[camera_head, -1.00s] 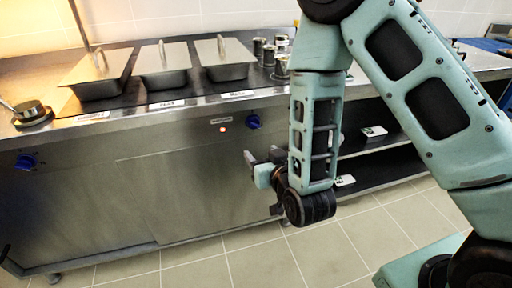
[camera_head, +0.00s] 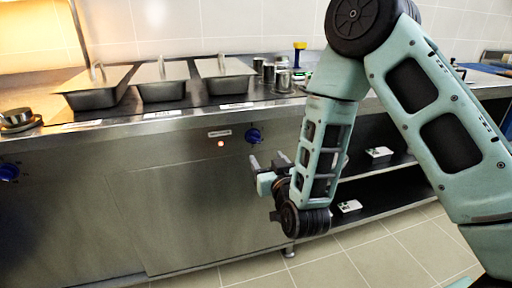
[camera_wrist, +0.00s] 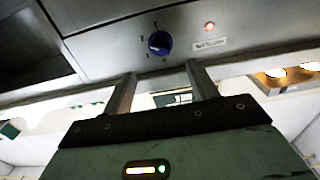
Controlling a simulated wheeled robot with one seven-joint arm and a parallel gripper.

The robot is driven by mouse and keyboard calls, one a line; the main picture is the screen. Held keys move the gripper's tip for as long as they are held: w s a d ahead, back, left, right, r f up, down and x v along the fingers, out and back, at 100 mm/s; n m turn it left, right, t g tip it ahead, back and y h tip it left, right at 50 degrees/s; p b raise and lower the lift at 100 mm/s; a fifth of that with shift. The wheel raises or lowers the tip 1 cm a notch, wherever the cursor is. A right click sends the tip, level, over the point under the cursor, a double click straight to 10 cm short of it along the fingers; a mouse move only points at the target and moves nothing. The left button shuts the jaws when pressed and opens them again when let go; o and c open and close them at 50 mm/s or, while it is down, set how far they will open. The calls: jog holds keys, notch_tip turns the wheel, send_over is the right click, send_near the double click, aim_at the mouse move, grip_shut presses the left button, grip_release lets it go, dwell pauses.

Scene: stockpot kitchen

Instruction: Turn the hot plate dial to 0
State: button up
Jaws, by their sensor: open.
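A blue dial (camera_head: 254,135) sits on the steel counter front, with a lit indicator light (camera_head: 221,143) and a small label (camera_head: 219,133) to its left. My gripper (camera_head: 268,160) is just below this dial, its two fingers apart and pointing up toward it. In the wrist view the same dial (camera_wrist: 158,43) lies ahead, between and beyond the open fingertips (camera_wrist: 160,72), with a gap in the picture. The light (camera_wrist: 209,26) glows red there. Marks ring the dial, but its setting is too small to read. A second blue dial (camera_head: 8,172) is at the far left.
Three lidded steel pans (camera_head: 163,88) stand in the counter top, with several metal canisters (camera_head: 283,80) to their right. A small round metal item (camera_head: 17,118) is at the left. An open shelf (camera_head: 375,172) lies right of the panel. The panel front is clear.

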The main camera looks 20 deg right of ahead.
aim_at(256, 142)
jog(key=w, duration=1.1)
jog(key=c, duration=1)
